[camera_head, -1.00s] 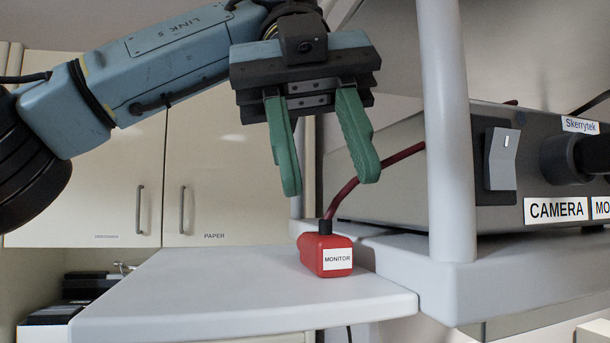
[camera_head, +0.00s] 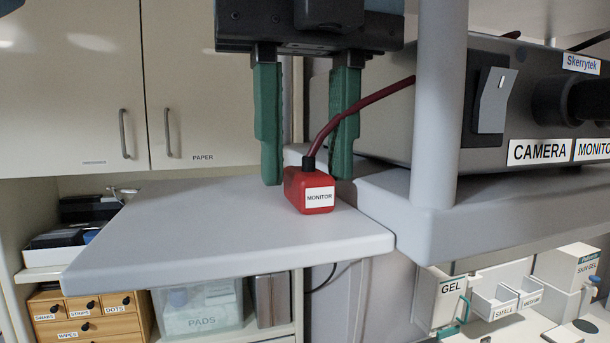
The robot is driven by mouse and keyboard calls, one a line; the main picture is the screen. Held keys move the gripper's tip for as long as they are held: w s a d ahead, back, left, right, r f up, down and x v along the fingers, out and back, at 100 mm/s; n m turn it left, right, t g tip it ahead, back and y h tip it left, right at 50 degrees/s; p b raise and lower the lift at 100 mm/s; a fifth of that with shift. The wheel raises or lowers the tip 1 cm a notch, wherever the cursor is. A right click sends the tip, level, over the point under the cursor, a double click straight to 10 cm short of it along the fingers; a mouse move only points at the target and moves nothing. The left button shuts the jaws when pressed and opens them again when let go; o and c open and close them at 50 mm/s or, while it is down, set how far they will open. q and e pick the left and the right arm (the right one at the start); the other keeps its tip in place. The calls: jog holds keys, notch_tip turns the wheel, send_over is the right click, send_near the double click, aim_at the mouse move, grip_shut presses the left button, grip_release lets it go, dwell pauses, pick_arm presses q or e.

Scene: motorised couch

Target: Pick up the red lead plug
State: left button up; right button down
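The red lead plug (camera_head: 310,190), a red block with a white MONITOR label, sits on the grey side shelf (camera_head: 230,222). A dark red cable (camera_head: 352,113) rises from its black collar and runs right towards the grey box. My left gripper (camera_head: 306,178) points down with its green fingers apart. One finger is left of the plug and the other is at its right, behind the cable. The fingertips reach about the plug's upper part; I cannot tell whether they touch it. My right gripper is not in view.
A grey post (camera_head: 437,110) stands right of the plug, beside the grey box (camera_head: 385,120) with a switch and CAMERA label. Cupboards (camera_head: 190,80) are behind. The shelf's left part is clear. Below are a PADS bin (camera_head: 200,305) and small drawers (camera_head: 85,312).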

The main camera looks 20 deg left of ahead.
pick_arm(q)
jog(key=shift+a+f, duration=0.1)
jog(key=shift+f, duration=0.35)
grip_shut()
jog(key=shift+r, duration=0.1)
